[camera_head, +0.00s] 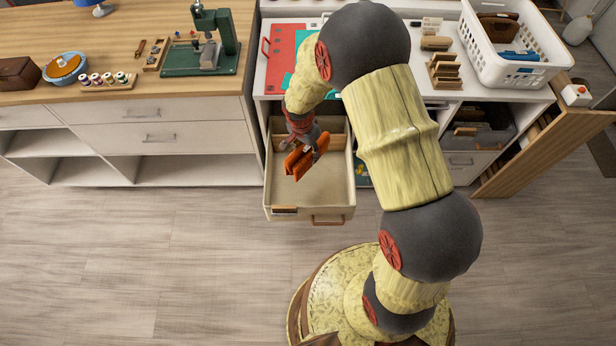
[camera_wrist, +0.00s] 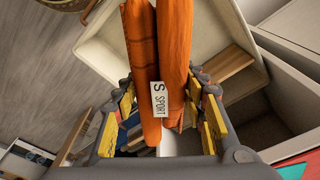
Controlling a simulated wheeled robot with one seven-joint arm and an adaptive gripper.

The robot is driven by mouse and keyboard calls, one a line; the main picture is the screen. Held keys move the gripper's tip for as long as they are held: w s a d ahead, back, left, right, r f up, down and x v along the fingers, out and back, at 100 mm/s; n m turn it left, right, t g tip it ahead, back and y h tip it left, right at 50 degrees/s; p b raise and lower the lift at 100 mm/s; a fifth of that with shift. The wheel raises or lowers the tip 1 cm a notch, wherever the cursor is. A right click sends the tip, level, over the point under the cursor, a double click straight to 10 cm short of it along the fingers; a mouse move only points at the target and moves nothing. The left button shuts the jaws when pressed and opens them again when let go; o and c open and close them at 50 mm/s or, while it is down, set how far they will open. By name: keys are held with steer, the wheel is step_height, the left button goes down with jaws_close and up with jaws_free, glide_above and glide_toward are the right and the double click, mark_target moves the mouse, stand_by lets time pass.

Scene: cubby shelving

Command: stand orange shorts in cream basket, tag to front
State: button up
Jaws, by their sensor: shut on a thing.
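The orange shorts (camera_head: 299,164) are folded and held by my gripper (camera_head: 305,148) over the open cream basket (camera_head: 335,196). In the wrist view the shorts (camera_wrist: 142,45) hang as long folds between the two fingers of my gripper (camera_wrist: 163,92). A white tag (camera_wrist: 158,100) reading "S SPORT" faces the wrist camera. The basket (camera_wrist: 228,20) lies beyond the shorts, its floor bare there. It is pulled out from the shelving, with a label and handle on its front. I cannot tell whether the shorts touch its floor.
A wooden divider (camera_head: 335,141) stands toward the back of the basket. The counter above holds a red folder (camera_head: 285,50), a wooden rack (camera_head: 443,72) and a white basket (camera_head: 545,68). A wooden panel (camera_head: 530,155) leans at the right. Floor is clear at left.

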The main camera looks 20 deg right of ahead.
steer(key=shift+s+a+f+m+g+b, duration=0.1)
steer(key=shift+s+f+m+g+b, duration=0.3)
steer(key=shift+f+m+b, duration=2.4)
steer(key=shift+s+a+f+m+g+p, duration=0.15)
steer(key=shift+s+f+m+p, duration=0.55)
steer(key=shift+f, duration=4.85)
steer(key=shift+s+d+f+m+g+b, duration=0.1)
steer(key=shift+s+f+m+g+b, duration=0.25)
steer(key=shift+f+m+b, duration=2.4)
step_height(320, 180, down, 3)
steer(key=n+p, duration=0.2)
steer(key=p, duration=0.1)
steer(key=shift+s+f, duration=0.1)
steer(key=shift+f, duration=0.05)
steer(key=o, duration=1.3)
